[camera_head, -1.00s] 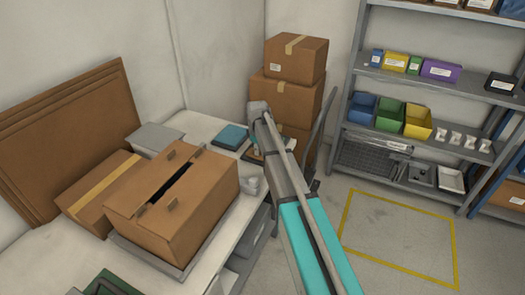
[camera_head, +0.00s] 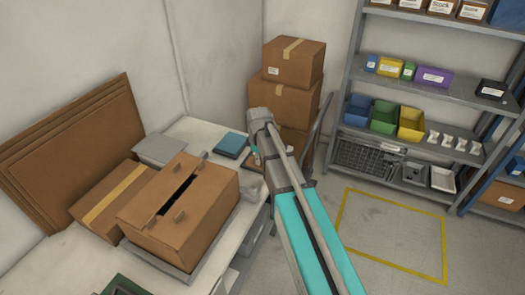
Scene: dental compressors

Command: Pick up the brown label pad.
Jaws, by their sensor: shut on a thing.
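The brown label pad (camera_head: 253,162) shows as a small brown patch at the right end of the white bench, just left of my arm. My arm covers most of it. My gripper (camera_head: 256,154) is at the pad, below the bent grey wrist, and is largely hidden by the arm. It is shut on the pad. I cannot tell whether the pad is clear of the bench top.
A teal pad (camera_head: 231,144) lies on the bench (camera_head: 196,131) left of my gripper. A large slotted cardboard box (camera_head: 190,215) stands nearer. Stacked cartons (camera_head: 293,62) are behind my arm, and a stocked shelf (camera_head: 437,91) is at right. The yellow-marked floor (camera_head: 392,235) is clear.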

